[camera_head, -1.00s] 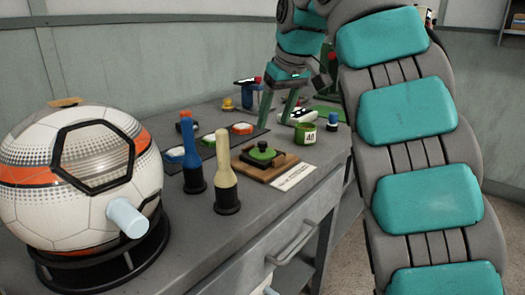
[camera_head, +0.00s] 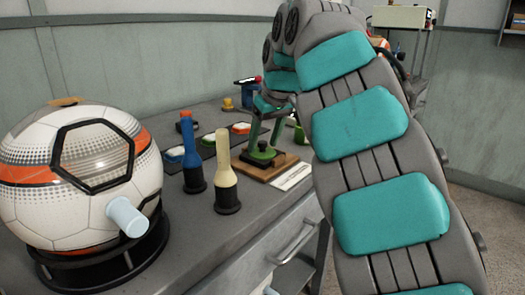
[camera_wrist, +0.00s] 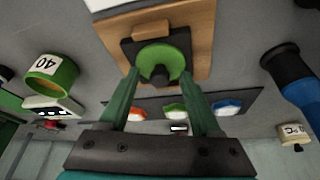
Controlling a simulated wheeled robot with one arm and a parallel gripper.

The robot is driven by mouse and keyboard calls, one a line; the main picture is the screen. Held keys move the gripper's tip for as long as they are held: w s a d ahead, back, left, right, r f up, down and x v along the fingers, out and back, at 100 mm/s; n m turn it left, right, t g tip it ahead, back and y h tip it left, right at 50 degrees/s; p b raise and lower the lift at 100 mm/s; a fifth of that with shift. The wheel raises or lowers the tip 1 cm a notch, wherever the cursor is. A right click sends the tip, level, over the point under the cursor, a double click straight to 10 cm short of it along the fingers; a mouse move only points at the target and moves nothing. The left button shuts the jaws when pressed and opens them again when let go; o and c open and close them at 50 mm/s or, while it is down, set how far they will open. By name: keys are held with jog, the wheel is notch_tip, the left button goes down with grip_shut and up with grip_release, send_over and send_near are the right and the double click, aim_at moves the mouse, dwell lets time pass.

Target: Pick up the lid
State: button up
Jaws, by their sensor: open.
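The lid is a round green disc (camera_head: 262,153) with a dark knob on top. It sits on a black square base on a wooden board (camera_head: 285,163) on the grey bench. In the wrist view the lid (camera_wrist: 172,58) shows between the two green fingertips. My gripper (camera_head: 260,143) is open and points down over the lid, with one finger on each side of it. It also shows in the wrist view (camera_wrist: 160,74). I cannot tell whether the fingers touch the lid. The gripper holds nothing.
A blue-handled tool (camera_head: 192,160) and a cream-handled tool (camera_head: 225,175) stand left of the board. A ball-shaped machine (camera_head: 80,185) is farther left. A green cup (camera_wrist: 50,76) marked 40 stands near the board. Coloured blocks (camera_wrist: 175,112) lie on a dark strip.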

grip_shut()
dwell(0.4)
